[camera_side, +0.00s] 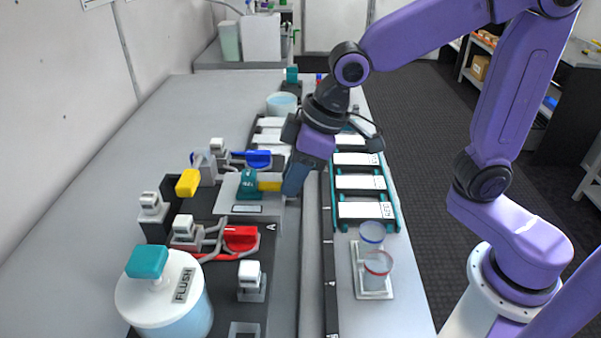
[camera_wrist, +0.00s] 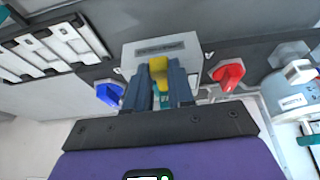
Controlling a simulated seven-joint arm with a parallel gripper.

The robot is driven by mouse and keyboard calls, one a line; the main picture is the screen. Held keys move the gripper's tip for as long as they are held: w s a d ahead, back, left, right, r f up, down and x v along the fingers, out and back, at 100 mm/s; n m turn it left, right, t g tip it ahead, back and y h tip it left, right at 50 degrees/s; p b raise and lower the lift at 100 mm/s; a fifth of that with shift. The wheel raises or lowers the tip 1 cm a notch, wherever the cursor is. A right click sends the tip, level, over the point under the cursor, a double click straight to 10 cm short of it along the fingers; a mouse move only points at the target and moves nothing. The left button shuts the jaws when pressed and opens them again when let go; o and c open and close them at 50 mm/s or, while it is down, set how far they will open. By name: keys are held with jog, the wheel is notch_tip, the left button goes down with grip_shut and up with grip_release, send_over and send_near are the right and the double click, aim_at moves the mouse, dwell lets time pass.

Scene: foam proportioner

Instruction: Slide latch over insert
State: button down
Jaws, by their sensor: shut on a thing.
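My gripper (camera_side: 290,186) comes down from the upper right to the device and is shut on a yellow piece (camera_side: 268,186), which looks like the latch. The yellow piece lies horizontally, just right of a teal block (camera_side: 247,184), probably the insert or its housing, on a light plate (camera_side: 228,197). In the wrist view, my two blue-grey fingers (camera_wrist: 160,72) stand on either side of the yellow piece (camera_wrist: 158,64). A little teal (camera_wrist: 161,99) shows between them. Whether the yellow piece overlaps the insert is hidden by the fingers.
A red valve handle (camera_side: 240,237) and a blue one (camera_side: 257,159) flank the plate. A white-lidded FLUSH container (camera_side: 163,290) stands at the front left. The left bench is clear.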

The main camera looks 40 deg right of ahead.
jog(key=shift+w+a+r, duration=0.1)
jog(key=shift+w+a, duration=0.05)
jog(key=c, duration=1)
grip_release()
jog(key=shift+o, duration=0.2)
jog(key=v, duration=1.7)
jog(key=shift+r, duration=0.15)
jog(key=s+d+f+n+g+h, duration=0.1)
jog(key=s+d+f, duration=0.4)
jog(key=f, duration=0.5)
jog(key=s+d+f+n+g+h, duration=0.1)
jog(key=s+d+f+n+g, duration=0.1)
jog(key=s+d+f, duration=0.4)
jog(key=s+f, duration=0.3)
jog(key=f, duration=0.2)
jog(key=shift+n+h, duration=0.3)
jog(key=shift+h, duration=0.1)
